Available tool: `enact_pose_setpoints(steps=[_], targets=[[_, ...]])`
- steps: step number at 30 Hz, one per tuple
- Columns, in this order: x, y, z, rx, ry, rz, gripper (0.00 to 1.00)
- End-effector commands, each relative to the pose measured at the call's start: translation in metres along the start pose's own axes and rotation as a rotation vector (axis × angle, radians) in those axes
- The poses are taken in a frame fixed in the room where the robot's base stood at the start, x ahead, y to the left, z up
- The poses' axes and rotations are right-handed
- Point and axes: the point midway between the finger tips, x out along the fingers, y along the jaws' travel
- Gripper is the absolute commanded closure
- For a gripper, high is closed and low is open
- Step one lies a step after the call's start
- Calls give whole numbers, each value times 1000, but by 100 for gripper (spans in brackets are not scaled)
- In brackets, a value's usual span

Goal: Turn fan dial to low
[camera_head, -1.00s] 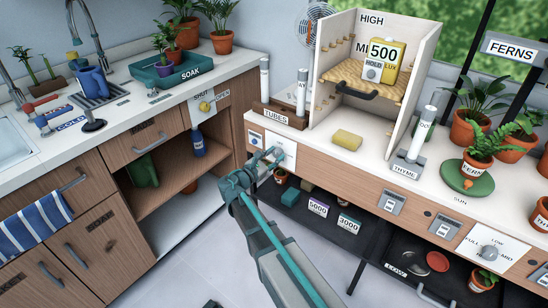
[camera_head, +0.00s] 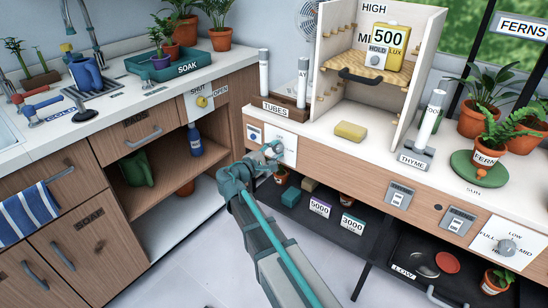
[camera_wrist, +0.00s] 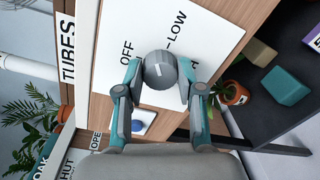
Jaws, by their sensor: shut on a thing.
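The fan dial is a grey round knob (camera_wrist: 160,72) on a white plate (camera_wrist: 122,32) in the wrist view. OFF and LOW are printed beside it. A pale mark shows on its face; I cannot tell for certain which label it points to. My gripper (camera_wrist: 160,67) has its two teal-and-grey fingers shut on the knob, one on each side. In the head view my gripper (camera_head: 268,152) is at the white plate (camera_head: 288,147) on the bench front and hides most of the knob. The fan (camera_head: 308,22) stands behind the bench, left of the wooden cabinet.
A blue button (camera_wrist: 138,126) is on a plate beside the dial. The TUBES rack (camera_head: 283,116) and a yellow sponge (camera_head: 351,130) are on the bench above. Below, a dark shelf (camera_head: 315,232) holds blocks and boxes. Another dial (camera_head: 507,247) is at the right.

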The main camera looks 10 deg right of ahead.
Motion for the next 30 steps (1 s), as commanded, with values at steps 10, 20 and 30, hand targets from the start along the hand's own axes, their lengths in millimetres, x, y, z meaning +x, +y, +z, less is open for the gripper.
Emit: enact_pose_setpoints(steps=[10,20,30], targets=[[0,-5,-1,320,17,-2,97],[0,-4,-1,536,29,-6,97],[0,-2,0,621,34,-6,97]])
